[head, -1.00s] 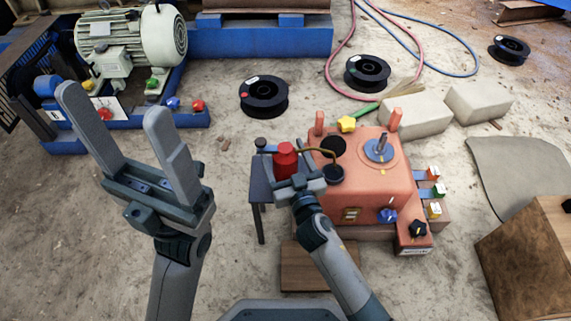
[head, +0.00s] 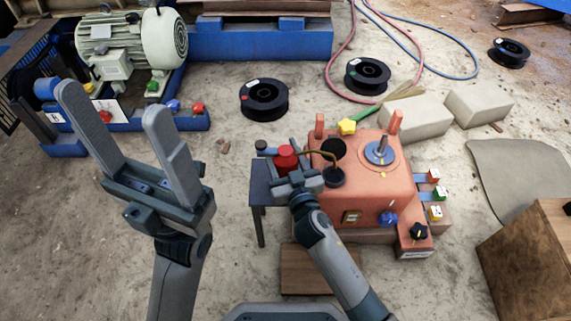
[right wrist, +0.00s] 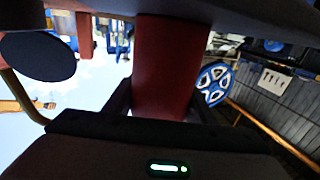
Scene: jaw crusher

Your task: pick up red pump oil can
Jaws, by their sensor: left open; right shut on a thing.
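The red pump oil can (head: 286,158) has a thin brass spout curving to the right. It stands at the small dark table (head: 259,182) beside the orange machine; whether it touches the tabletop is hidden. My right gripper (head: 296,180) is shut on the can, covering its lower part in the head view. In the right wrist view the red can body (right wrist: 165,65) fills the middle between the fingers. My left gripper (head: 122,115) is open and empty, raised at the left with its fingers spread.
The orange machine (head: 370,185) with knobs stands close right of the can. Black spools (head: 264,100) and pale blocks (head: 415,118) lie behind. A motor (head: 130,45) on a blue frame is at the back left. A wooden box (head: 530,255) is at the right.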

